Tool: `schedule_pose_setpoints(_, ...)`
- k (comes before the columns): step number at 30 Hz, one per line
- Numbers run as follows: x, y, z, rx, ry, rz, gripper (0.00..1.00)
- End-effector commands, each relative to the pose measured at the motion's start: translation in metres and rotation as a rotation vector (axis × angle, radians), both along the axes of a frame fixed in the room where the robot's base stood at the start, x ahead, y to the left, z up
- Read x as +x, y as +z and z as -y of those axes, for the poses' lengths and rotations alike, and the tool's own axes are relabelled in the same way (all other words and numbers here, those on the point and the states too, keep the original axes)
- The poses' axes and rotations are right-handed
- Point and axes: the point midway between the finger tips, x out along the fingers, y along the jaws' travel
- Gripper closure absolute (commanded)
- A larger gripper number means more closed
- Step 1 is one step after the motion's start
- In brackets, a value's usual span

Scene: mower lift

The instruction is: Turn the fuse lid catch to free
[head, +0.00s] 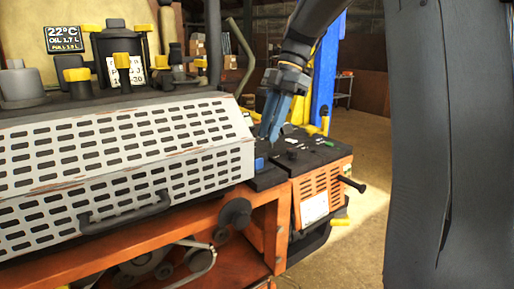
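My gripper (269,137) reaches down from the top of the head view with two blue fingers. The fingertips look slightly apart, with nothing seen between them. They are above the black deck (268,178) to the right of the slotted grey cover. A small blue piece (259,163) sits on this deck, below and a little left of the fingertips. An orange box (322,195) with a black top stands to the right, with small dark knobs and green and white bits on top. I cannot tell which small part is the fuse lid catch.
The slotted grey cover (130,150) with a black handle (125,212) fills the left. A dark lever (352,184) sticks out right of the orange box. A small display (64,39) stands at the back left. Open floor (358,140) lies behind the box.

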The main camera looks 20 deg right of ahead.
Motion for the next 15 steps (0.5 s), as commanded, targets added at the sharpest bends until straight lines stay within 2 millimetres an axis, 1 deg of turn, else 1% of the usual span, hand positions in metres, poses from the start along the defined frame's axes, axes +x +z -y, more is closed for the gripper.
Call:
schedule_pose_setpoints(2, -0.002, -0.006, -0.003, 0.003, 0.007, -0.001, 0.76)
schedule_pose_setpoints(12, -0.008, -0.053, -0.02, 0.0, 0.001, -0.002, 0.76)
schedule_pose_setpoints(15, -0.009, -0.062, -0.024, 0.001, 0.001, -0.001, 0.76)
